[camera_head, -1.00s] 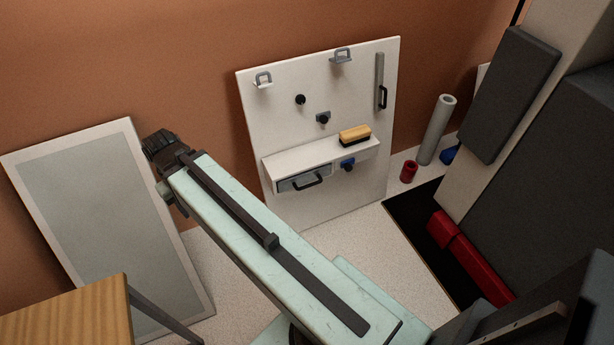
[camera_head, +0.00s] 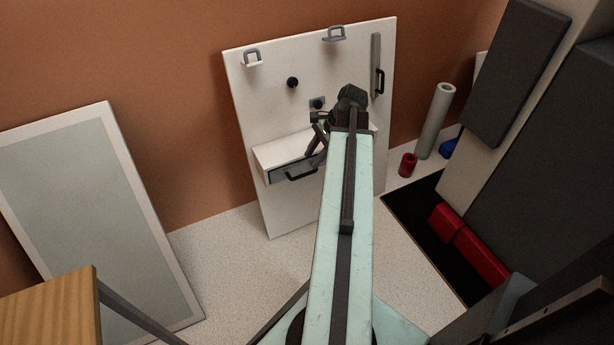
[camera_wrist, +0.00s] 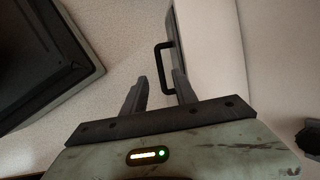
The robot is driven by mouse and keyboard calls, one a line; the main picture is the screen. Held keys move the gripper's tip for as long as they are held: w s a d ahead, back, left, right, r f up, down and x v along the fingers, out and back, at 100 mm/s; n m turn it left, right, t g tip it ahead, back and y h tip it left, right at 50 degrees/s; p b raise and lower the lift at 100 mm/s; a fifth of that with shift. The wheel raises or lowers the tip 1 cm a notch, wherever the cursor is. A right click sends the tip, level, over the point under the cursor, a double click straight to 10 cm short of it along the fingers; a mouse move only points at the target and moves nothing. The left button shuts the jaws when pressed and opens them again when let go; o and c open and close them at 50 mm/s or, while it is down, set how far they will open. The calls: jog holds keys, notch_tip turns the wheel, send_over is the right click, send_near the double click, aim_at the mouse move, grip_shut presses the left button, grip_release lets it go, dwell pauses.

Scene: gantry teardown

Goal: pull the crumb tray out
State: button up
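The crumb tray (camera_head: 279,175) appears as a grey drawer front with a black bar handle (camera_head: 301,176), set in the white shelf box on the upright board. The tray looks closed. In the wrist view the handle (camera_wrist: 157,66) lies ahead, between the lines of the two fingers and nearer the right one; the tray front (camera_wrist: 174,32) is a thin strip beside it. My gripper (camera_wrist: 160,80) is open and empty. In the head view my gripper (camera_head: 317,150) is just above and right of the handle. Contact with the handle cannot be told.
The white board (camera_head: 257,105) carries a black knob (camera_head: 292,82), hooks and a vertical bar handle (camera_head: 380,82). A framed panel (camera_head: 85,190) leans at left, near a wooden tabletop (camera_head: 50,310). Red cylinder (camera_head: 408,165) and grey tube (camera_head: 436,120) stand right. Speckled floor (camera_head: 220,250) is clear.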

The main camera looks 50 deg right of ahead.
aim_at(303, 175)
jog(key=b+x, duration=0.3)
jog(key=x, duration=0.1)
jog(key=b+x, duration=0.3)
jog(key=b, duration=0.1)
jog(key=shift+s+d+f, duration=0.1)
jog(key=shift+f, duration=0.35)
jog(key=shift+r, duration=0.15)
grip_shut()
dwell(0.9)
